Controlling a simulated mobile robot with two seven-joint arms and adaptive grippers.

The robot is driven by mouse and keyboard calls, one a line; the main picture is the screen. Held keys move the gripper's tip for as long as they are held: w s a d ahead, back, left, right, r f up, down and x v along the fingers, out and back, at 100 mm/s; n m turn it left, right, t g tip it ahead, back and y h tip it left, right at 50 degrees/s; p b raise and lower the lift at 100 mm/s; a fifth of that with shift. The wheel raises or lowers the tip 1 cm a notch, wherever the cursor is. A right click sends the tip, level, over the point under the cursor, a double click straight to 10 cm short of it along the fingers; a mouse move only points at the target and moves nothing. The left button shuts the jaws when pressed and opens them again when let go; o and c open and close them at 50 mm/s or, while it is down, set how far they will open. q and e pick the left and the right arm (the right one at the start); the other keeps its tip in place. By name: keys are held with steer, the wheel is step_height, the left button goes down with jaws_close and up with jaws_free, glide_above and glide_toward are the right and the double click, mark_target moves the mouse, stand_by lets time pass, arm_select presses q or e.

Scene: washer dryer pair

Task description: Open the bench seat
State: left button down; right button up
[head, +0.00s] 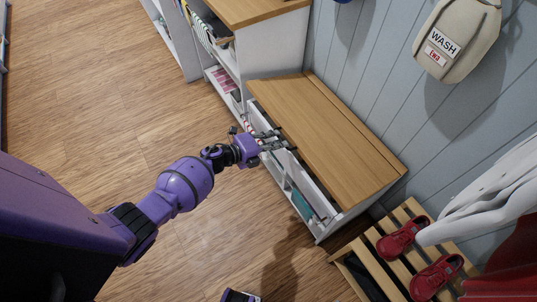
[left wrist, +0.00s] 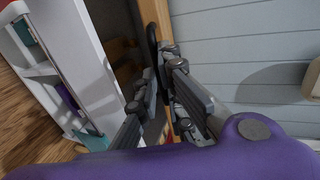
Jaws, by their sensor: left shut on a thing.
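The bench seat (head: 330,135) is a wooden lid on a white bench along the wall. My left gripper (head: 279,141) is at the front edge of the lid, near its middle. In the left wrist view my left gripper (left wrist: 160,105) is shut on a black curved handle (left wrist: 151,45) beside the lid's wooden edge (left wrist: 157,14). A dark brown gap shows between that edge and the white bench front (left wrist: 75,45), so the lid looks slightly raised. The fingers hide part of the handle.
A white shelf unit with a wooden top (head: 262,10) adjoins the bench's far end. A slatted wooden rack (head: 372,240) with red shoes (head: 403,238) stands near its other end. A wash bag (head: 455,40) hangs on the wall. The wooden floor (head: 110,100) before the bench is clear.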

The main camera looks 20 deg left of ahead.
arm_select(q)
steer(key=w+d+r+p, duration=0.4)
steer(key=w+r, duration=0.1)
steer(key=r, duration=0.5)
steer(key=w+d+r+p, duration=0.3)
steer(key=w+r, duration=0.3)
steer(key=r, duration=0.4)
steer(key=shift+d+p, duration=0.35)
steer(key=shift+d, duration=0.3)
steer(key=c, duration=2.5)
jaws_free()
steer(key=shift+w+d, duration=0.15)
steer(key=shift+d, duration=0.1)
steer(key=o, duration=0.3)
steer(key=shift+f, duration=0.1)
steer(key=o, duration=0.3)
steer(key=v, duration=1.2)
steer(key=shift+s+f, duration=0.2)
arm_select(e)
step_height(320, 180, up, 9)
steer(key=w+d, duration=0.1)
steer(key=w, duration=0.1)
steer(key=shift+t, duration=0.4)
arm_select(q)
steer(key=shift+a, duration=0.1)
